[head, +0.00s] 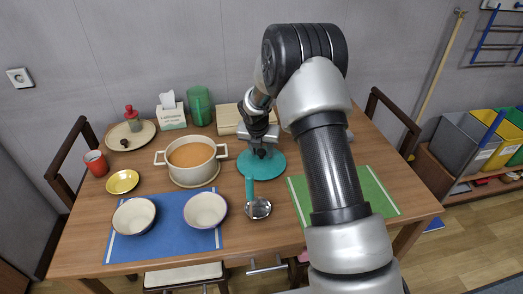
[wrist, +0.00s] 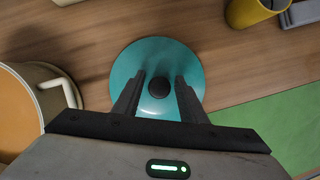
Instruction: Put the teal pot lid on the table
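The teal pot lid (head: 276,169) appears to lie flat on the wooden table (head: 258,235), right of the cream pot (head: 190,165). In the wrist view the lid (wrist: 157,55) is a round disc with a dark round knob (wrist: 159,87) at its middle. My gripper (head: 262,153) is right over the lid, pointing down. In the wrist view my open gripper (wrist: 160,82) has one finger on each side of the knob, with a gap visible on both sides. The head view does not show the fingertips clearly.
The pot holds orange soup and stands close left of the lid. A teal-handled utensil (head: 250,190) lies just in front. A green placemat (head: 375,190) is at right, a blue placemat (head: 165,240) with bowls at front left. A beige box (head: 228,118) is behind.

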